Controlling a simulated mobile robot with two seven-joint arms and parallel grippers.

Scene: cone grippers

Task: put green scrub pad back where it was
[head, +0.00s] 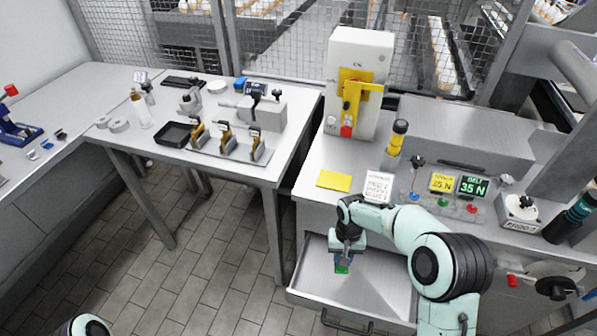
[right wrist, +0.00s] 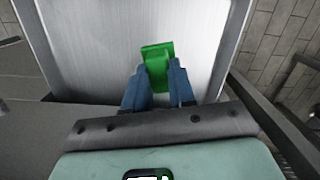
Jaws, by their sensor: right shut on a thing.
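The green scrub pad (right wrist: 157,66) is between the blue fingers of my right gripper (right wrist: 158,82) in the right wrist view. In the head view my right gripper (head: 344,262) points down over the open drawer (head: 385,290), with a bit of the green pad (head: 342,269) showing below its fingertips. The drawer floor around the pad is bare metal. I cannot tell whether the pad touches the drawer floor. At the lower left of the head view, only a rounded part of my left arm shows; its gripper is out of view.
A yellow pad (head: 334,180) and a white note (head: 379,185) lie on the bench above the drawer. Force displays (head: 472,187) and small knobs stand to the right. A left table (head: 180,150) holds a black tray (head: 175,134) and several small tools.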

